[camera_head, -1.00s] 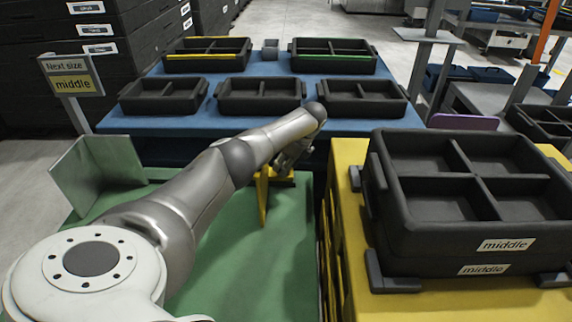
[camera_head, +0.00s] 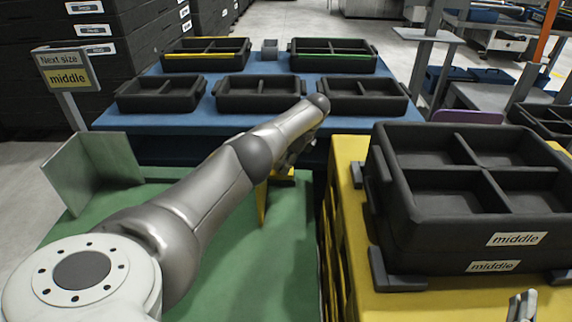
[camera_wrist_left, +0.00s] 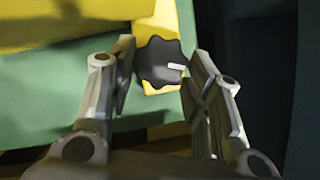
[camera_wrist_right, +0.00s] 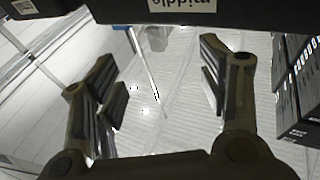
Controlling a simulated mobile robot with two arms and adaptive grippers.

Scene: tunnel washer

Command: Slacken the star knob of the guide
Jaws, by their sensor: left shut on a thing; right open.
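The black star knob (camera_wrist_left: 160,62) with a small white mark sits on the yellow guide (camera_wrist_left: 145,15) in the left wrist view. My left gripper (camera_wrist_left: 158,72) is shut on the knob, one finger on each side. In the head view my left arm reaches over the green table to the yellow guide (camera_head: 262,203), and my left gripper (camera_head: 294,152) is partly hidden behind the arm. The knob is hidden there. My right gripper (camera_wrist_right: 165,85) is open and empty; its tip (camera_head: 522,305) shows at the bottom right of the head view.
Stacked black crates (camera_head: 400,225) labelled "middle" stand on a yellow stand (camera_head: 345,185) at the right. A blue table (camera_head: 190,122) with several black trays lies behind. A sign (camera_head: 67,72) reads "Next size middle". The green table (camera_head: 290,270) is clear in front.

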